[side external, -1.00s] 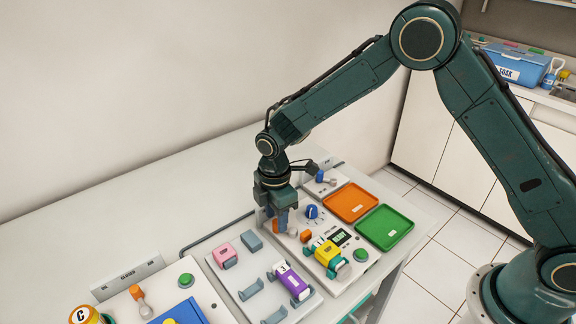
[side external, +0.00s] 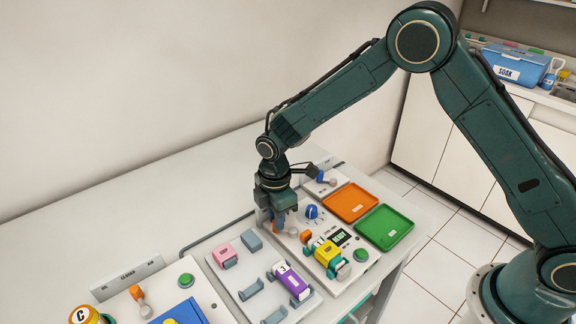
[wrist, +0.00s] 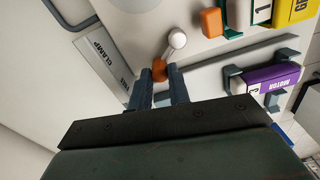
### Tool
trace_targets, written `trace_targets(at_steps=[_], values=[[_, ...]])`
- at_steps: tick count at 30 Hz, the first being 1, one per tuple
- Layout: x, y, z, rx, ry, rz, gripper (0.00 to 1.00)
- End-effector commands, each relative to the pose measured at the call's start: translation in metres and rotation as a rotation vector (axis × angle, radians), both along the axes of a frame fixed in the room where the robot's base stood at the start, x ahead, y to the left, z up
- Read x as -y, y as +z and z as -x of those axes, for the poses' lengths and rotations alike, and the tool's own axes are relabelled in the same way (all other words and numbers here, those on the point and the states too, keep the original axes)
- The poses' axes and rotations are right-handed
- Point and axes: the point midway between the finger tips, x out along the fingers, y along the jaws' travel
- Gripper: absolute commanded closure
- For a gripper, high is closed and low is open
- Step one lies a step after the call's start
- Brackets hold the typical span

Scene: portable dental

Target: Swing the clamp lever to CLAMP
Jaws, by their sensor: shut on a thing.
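My gripper (wrist: 162,74) is shut on the lever's orange part, with the white knob sticking out past the fingers. The label plate (wrist: 103,62) reads CLAMP, with a second word, seemingly FREE, nearer the fingers. In the side view my gripper (side external: 277,225) is low over the back of the panel and hides most of the lever.
A purple MOTOR block (side external: 291,283) and a pink block (side external: 224,256) sit on the panel in front. A yellow block (side external: 328,254), blue knob (side external: 311,211) and green button (side external: 361,255) are to the right. Orange (side external: 372,192) and green (side external: 362,216) trays lie farther right.

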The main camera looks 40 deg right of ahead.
Motion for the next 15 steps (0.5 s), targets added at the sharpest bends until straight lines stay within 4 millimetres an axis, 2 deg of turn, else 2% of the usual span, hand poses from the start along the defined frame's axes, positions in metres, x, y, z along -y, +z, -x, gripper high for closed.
trace_targets(at_steps=[8,15], values=[[0.004,0.000,-0.003,0.000,-0.118,0.000,1.00],[0.011,0.000,-0.006,0.000,-0.306,0.000,1.00]])
